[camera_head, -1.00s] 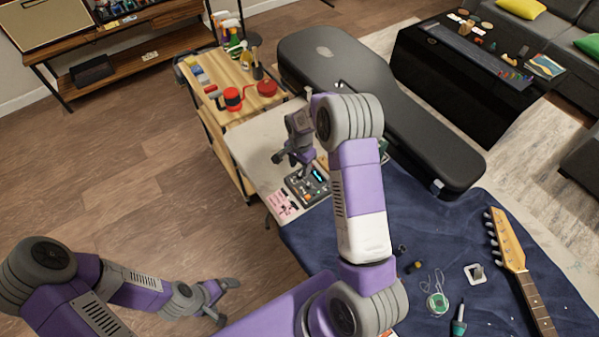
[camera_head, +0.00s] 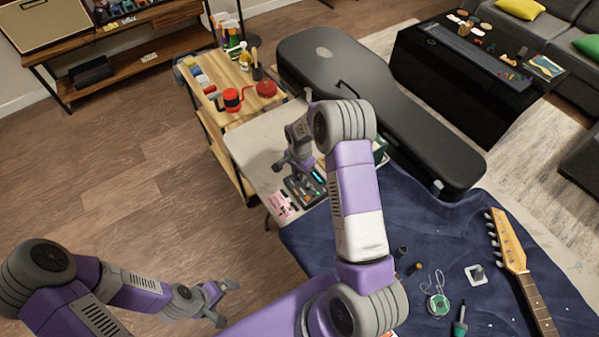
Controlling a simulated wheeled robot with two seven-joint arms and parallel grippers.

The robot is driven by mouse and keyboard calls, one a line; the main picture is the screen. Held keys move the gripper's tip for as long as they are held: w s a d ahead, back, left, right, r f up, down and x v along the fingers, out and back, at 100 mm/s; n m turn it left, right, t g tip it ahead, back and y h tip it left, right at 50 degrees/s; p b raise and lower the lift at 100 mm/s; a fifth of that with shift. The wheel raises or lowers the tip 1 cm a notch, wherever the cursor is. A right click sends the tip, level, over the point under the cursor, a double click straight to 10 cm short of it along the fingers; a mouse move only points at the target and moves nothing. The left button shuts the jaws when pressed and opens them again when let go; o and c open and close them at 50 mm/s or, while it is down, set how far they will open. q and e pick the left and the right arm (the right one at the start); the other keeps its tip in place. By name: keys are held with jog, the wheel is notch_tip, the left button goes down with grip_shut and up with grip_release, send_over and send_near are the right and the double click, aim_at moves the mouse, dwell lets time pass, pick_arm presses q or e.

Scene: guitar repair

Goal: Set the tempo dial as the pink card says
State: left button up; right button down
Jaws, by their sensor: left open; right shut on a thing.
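The tempo device (camera_head: 313,193), a small dark box with a lit cyan display and small coloured controls, lies on the pale end of the bench. The pink card (camera_head: 281,206) lies flat just left of it, its writing too small to read. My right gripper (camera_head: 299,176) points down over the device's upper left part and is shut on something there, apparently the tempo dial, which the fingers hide. My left gripper (camera_head: 226,303) is open and empty, low at the lower left, away from the bench.
A black guitar case (camera_head: 400,115) lies behind my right arm. A wooden trolley (camera_head: 236,85) with tools and red items stands behind the bench. A blue cloth (camera_head: 440,240) carries a guitar neck (camera_head: 520,270), a green-tipped tool (camera_head: 460,322) and small parts.

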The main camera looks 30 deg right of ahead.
jog(key=shift+n, duration=0.3)
jog(key=n+b, duration=0.1)
jog(key=n, duration=0.2)
jog(key=shift+n, duration=0.4)
jog(key=n+b, duration=0.1)
jog(key=n, duration=0.3)
jog(key=shift+n, duration=0.3)
jog(key=n, duration=0.4)
jog(key=shift+n+b, duration=0.3)
jog(key=shift+n, duration=2.2)
jog(key=c, duration=1)
grip_release()
jog(key=shift+r, duration=0.1)
